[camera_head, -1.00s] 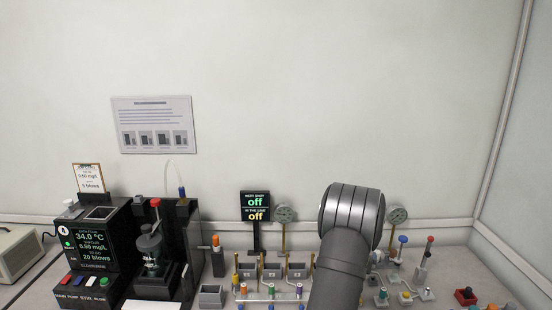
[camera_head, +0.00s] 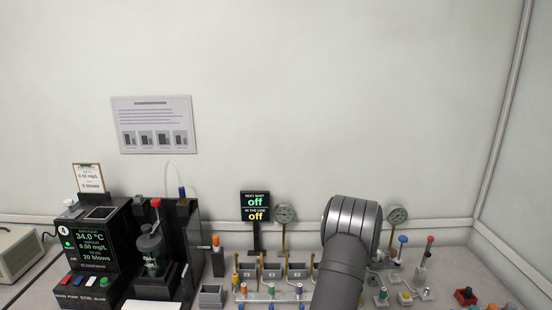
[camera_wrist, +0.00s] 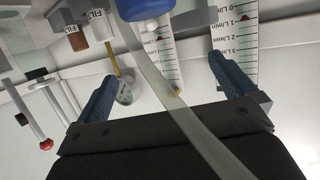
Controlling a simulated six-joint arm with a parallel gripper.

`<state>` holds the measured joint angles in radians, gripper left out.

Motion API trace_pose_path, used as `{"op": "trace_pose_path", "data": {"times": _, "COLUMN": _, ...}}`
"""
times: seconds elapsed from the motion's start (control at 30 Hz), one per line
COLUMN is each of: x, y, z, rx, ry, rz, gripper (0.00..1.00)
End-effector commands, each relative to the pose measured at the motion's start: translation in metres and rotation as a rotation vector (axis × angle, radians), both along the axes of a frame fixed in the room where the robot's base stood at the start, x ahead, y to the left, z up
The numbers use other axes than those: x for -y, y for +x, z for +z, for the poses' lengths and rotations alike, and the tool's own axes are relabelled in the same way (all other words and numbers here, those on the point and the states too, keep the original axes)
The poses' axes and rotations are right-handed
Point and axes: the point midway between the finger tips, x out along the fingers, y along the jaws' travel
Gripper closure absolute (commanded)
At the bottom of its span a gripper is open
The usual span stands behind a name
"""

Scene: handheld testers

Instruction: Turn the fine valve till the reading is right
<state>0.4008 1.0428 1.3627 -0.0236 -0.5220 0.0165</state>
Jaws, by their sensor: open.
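In the wrist view my gripper (camera_wrist: 163,68) is open, its two blue fingers apart with nothing clearly held between them. A blue round knob (camera_wrist: 143,8) is at the top edge, just beyond the fingers; I cannot tell if it is the fine valve. Two white scales marked in L/min, a left one (camera_wrist: 168,60) and a right one (camera_wrist: 240,45), each show a small red mark. A pale, translucent strip or tube crosses in front of the gripper. In the head view my arm hides the gripper and part of the bench behind it.
A black sign (camera_head: 255,207) reads "off" twice. Round gauges stand left (camera_head: 285,213) and right (camera_head: 397,215) of my arm. Small coloured knobs crowd the bench around it. A black machine with a screen (camera_head: 98,245) stands at the left. A red block (camera_head: 466,296) lies at the right.

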Motion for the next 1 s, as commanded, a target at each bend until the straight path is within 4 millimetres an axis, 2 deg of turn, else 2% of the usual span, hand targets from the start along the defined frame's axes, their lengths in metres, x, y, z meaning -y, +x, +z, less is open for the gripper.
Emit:
{"op": "trace_pose_path", "data": {"times": 0.47, "x": -0.029, "y": -0.07, "z": 0.024, "rx": -0.005, "ry": -0.003, "rz": 0.002, "gripper": 0.0}}
{"op": "trace_pose_path", "data": {"times": 0.63, "x": -0.035, "y": -0.057, "z": 0.015, "rx": -0.123, "ry": -0.055, "rz": 0.06, "gripper": 0.0}}
{"op": "trace_pose_path", "data": {"times": 1.0, "x": -0.049, "y": -0.044, "z": 0.002, "rx": -0.364, "ry": -0.17, "rz": 0.189, "gripper": 0.0}}
